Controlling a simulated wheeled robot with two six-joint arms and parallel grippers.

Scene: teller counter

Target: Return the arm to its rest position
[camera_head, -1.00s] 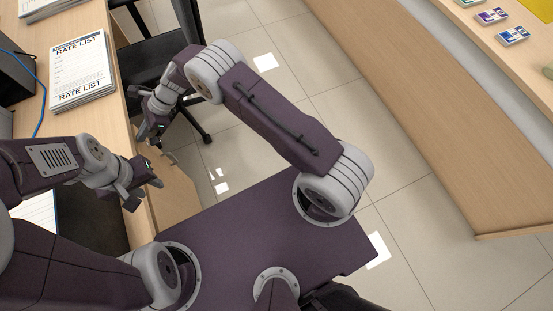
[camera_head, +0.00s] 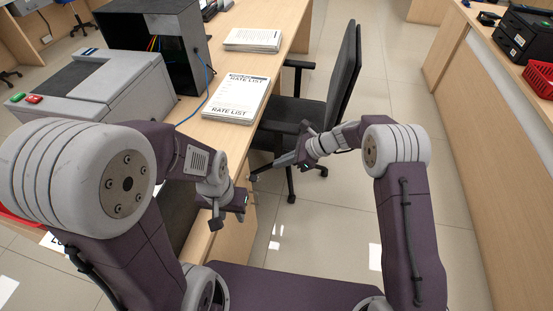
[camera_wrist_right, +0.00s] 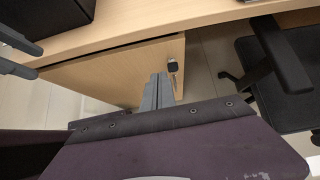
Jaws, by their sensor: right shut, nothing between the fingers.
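My right gripper (camera_head: 270,170) hangs in the open space between the counter and the black chair. It is shut and empty; its grey fingers also show together in the right wrist view (camera_wrist_right: 158,92). My left gripper (camera_head: 230,207) is beside the counter's front edge, lower and further left. Its fingers look apart with nothing between them. Two separate grey prongs at the left edge of the right wrist view look like its fingers. Both arms are bent at the elbow in front of my body.
The wooden counter (camera_head: 210,133) holds a rate list stack (camera_head: 237,98), another paper stack (camera_head: 253,39) and a grey machine (camera_head: 95,85). The black office chair (camera_head: 330,100) stands close behind my right gripper. Another wooden counter (camera_head: 510,120) runs along the right. Tiled floor lies free between.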

